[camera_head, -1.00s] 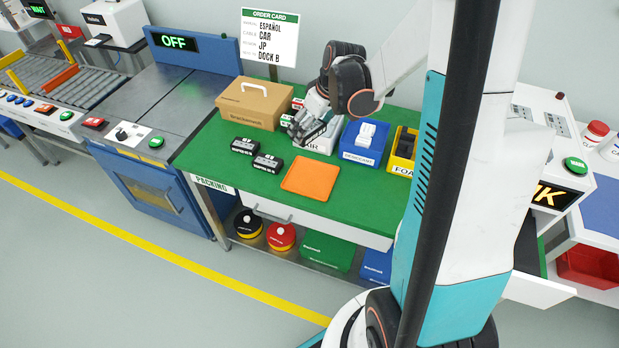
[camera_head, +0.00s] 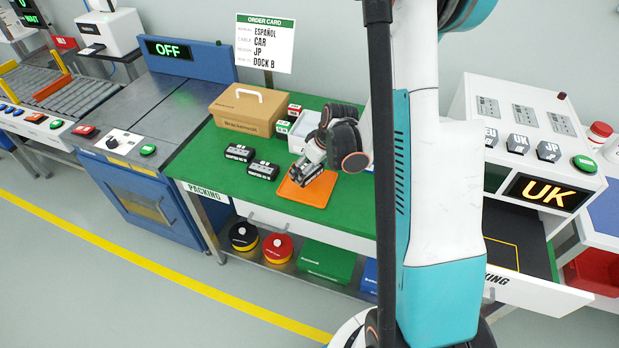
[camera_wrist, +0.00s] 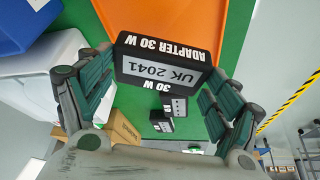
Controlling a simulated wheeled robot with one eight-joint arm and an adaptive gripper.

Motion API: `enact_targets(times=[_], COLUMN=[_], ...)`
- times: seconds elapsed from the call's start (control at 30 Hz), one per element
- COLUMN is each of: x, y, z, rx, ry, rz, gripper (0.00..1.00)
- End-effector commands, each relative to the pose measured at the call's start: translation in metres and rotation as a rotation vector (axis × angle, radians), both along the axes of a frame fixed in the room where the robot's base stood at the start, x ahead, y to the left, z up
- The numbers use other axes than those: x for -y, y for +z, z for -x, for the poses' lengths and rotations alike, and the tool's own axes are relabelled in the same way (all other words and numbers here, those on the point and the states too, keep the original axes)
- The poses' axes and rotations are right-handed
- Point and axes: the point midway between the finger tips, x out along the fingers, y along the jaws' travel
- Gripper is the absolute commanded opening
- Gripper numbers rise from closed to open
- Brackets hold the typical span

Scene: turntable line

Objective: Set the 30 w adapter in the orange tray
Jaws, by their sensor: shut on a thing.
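My gripper (camera_wrist: 160,85) is shut on a black 30 W adapter (camera_wrist: 165,62), whose label reads "ADAPTER 30 W" and "UK 2041". In the head view my gripper (camera_head: 303,174) is over the left part of the orange tray (camera_head: 318,194), and the held adapter cannot be made out there. The tray lies flat on the green packing table; its bare surface shows past the adapter in the wrist view (camera_wrist: 185,14). I cannot tell whether the adapter touches the tray. Two other black adapters (camera_head: 238,152) (camera_head: 263,170) sit on the table left of the tray.
A brown cardboard box (camera_head: 247,110) stands behind the two adapters. A white bin (camera_head: 303,128) is behind the tray, partly hidden by my arm. A blue bin (camera_wrist: 22,22) shows in the wrist view. The green table (camera_head: 205,160) is clear at its left front.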

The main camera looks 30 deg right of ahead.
Motion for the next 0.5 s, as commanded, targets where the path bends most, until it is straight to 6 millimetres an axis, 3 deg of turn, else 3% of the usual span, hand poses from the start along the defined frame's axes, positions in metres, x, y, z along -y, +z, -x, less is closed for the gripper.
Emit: enact_targets(times=[0.23,0.5], x=[0.000,0.000], y=[-0.036,-0.039], z=[0.000,0.000], rx=[0.000,0.000], ry=[0.000,0.000], rz=[0.000,0.000], gripper=[0.53,0.53])
